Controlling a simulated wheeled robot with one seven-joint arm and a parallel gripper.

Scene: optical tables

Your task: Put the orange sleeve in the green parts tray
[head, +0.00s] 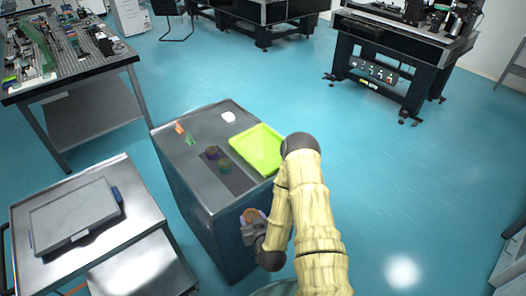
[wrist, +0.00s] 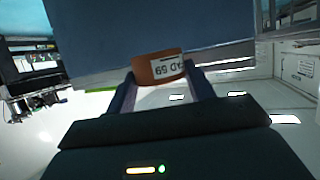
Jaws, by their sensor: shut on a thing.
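The orange sleeve (wrist: 155,70), with a white label, is held between the fingers of my gripper (wrist: 160,82) in the wrist view. In the head view my gripper (head: 254,224) is shut on the sleeve (head: 251,214), low beside the front side of the grey cabinet and below its top. The green parts tray (head: 258,150) lies on the right part of the cabinet top. It looks empty, and my arm hides its right corner. The sleeve is apart from the tray.
The cabinet top (head: 195,118) also holds a dark mat (head: 238,182) with two small round pieces (head: 224,166), a white piece (head: 228,116), and small orange (head: 180,127) and green (head: 190,140) items. A steel cart (head: 140,203) with a grey case (head: 75,215) stands left. Floor to the right is clear.

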